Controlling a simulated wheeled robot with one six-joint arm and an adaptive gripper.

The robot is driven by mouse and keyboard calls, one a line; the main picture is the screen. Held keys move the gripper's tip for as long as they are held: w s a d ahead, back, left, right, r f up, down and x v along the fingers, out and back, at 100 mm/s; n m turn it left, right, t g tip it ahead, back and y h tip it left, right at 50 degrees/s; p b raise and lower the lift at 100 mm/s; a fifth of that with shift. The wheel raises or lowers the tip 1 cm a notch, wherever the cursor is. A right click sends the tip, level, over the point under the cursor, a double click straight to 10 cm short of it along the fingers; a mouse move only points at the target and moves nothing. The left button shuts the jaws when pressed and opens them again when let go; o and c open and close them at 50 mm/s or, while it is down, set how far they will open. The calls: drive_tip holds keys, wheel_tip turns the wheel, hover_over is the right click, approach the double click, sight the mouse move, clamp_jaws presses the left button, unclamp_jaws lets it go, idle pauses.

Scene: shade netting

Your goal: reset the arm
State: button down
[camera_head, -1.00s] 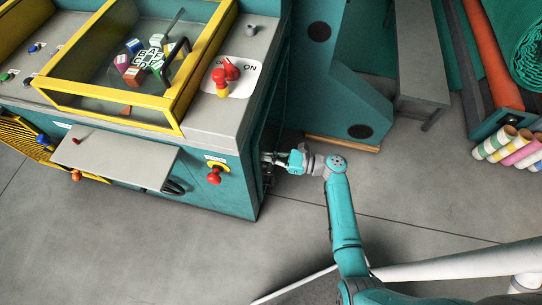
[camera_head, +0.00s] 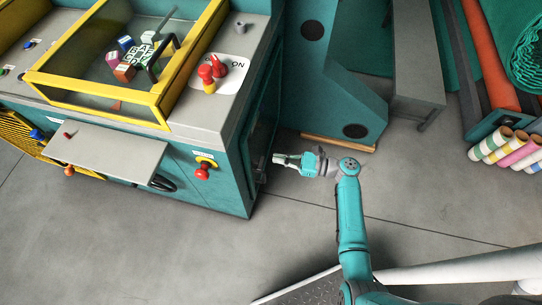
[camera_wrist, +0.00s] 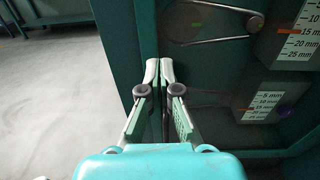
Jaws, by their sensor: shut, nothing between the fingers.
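My gripper (camera_head: 277,158) is shut and empty. In the head view it points left toward the dark side opening of the teal machine (camera_head: 222,180), with a small gap seeming to lie between its fingertips and the machine. In the wrist view, the fingertips of my gripper (camera_wrist: 160,70) are together in front of the machine's teal side edge. My teal arm (camera_head: 351,215) reaches up from the bottom of the head view and bends left at the wrist.
The wrist view shows a belt loop (camera_wrist: 205,25) and millimetre scales (camera_wrist: 265,108) inside the machine. A teal upright panel (camera_head: 335,85) stands behind my gripper. Striped rolls (camera_head: 505,146) lie at right. Grey floor (camera_head: 290,230) is clear in front of the machine.

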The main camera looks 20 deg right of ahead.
drive_tip(key=v, duration=0.6)
drive_tip(key=shift+s, duration=0.15)
